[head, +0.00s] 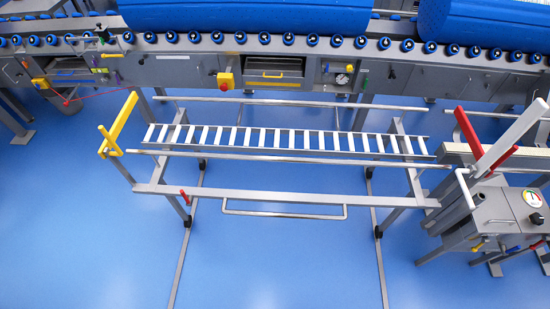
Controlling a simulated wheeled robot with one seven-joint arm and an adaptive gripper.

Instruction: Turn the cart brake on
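The cart (280,198) is a grey metal frame with a ladder-like deck of slats, standing in the middle of the head view. It stands on dark wheels over two thin floor rails. A small red lever (183,196) sticks up at the left part of its front beam; it may be the brake handle, and its setting is too small to tell. A U-shaped handle bar (284,213) hangs below the front beam. My gripper is not in view, and nothing is seen touching the cart.
A roller conveyor (270,43) with blue tubs (250,12) runs along the back. A yellow bar (123,122) stands at the cart's left end. A red bar (467,131), a white bar (513,136) and a grey dial box (510,215) stand at right. The blue floor in front is clear.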

